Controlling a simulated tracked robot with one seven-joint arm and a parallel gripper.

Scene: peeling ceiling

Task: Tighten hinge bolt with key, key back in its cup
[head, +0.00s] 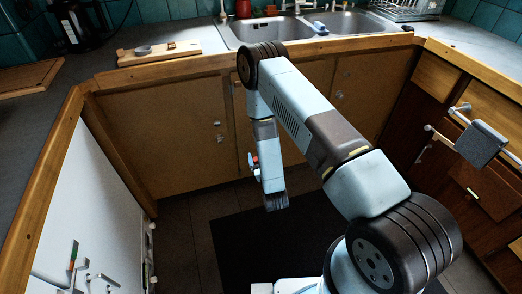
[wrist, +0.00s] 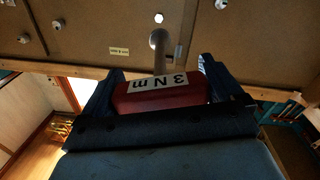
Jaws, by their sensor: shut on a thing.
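The key shows in the wrist view as a red handle (wrist: 150,99) with a white label reading "3 N m" and a grey metal shaft (wrist: 159,55). My gripper (wrist: 160,72) is shut on the red handle, one dark finger on each side. The shaft points away from me toward the brown cabinet front. A pale hex bolt head (wrist: 158,18) shows just past the shaft end in the picture; I cannot tell if they touch. I cannot make out the key's cup for certain.
Other bolts or knobs (wrist: 24,38) dot the cabinet front. The counter (head: 213,62) carries a wooden board (head: 185,51) with a small round grey dish (head: 143,50) beside the sink (head: 266,32). A white panel (head: 95,205) stands left; brown drawers stand right. A dark mat (head: 235,240) covers the floor.

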